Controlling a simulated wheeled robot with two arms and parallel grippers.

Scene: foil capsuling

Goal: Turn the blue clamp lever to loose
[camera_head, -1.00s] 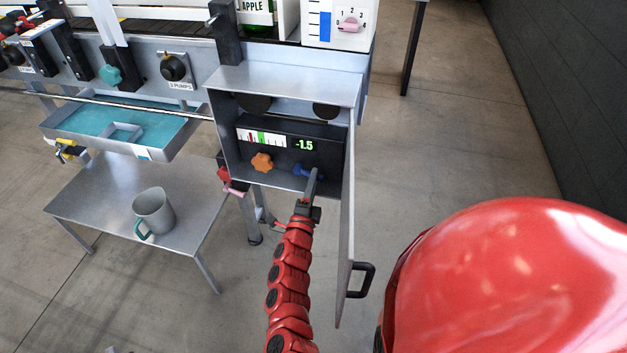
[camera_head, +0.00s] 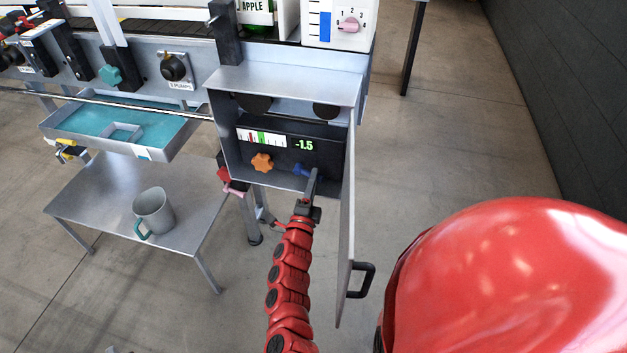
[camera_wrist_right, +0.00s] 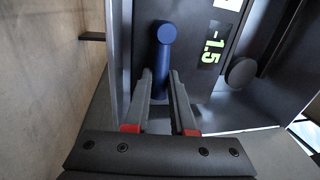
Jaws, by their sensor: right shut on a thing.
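The blue clamp lever (camera_head: 300,170) is on the dark panel inside the open metal cabinet (camera_head: 285,75), low and right of the orange star knob (camera_head: 262,162). In the right wrist view the lever (camera_wrist_right: 162,55) shows a round hub with a straight arm reaching down between the fingers. My right gripper (camera_head: 312,180) reaches into the cabinet and is shut on the lever; it also shows in the right wrist view (camera_wrist_right: 162,90). The fingers hide part of the lever in the head view. My left gripper is not in view.
The display (camera_head: 304,145) reads -1.5, beside a coloured scale (camera_head: 260,138). The open cabinet door (camera_head: 347,230) with a black handle stands just right of my right arm. A grey mug (camera_head: 155,208) stands on a low metal table at left.

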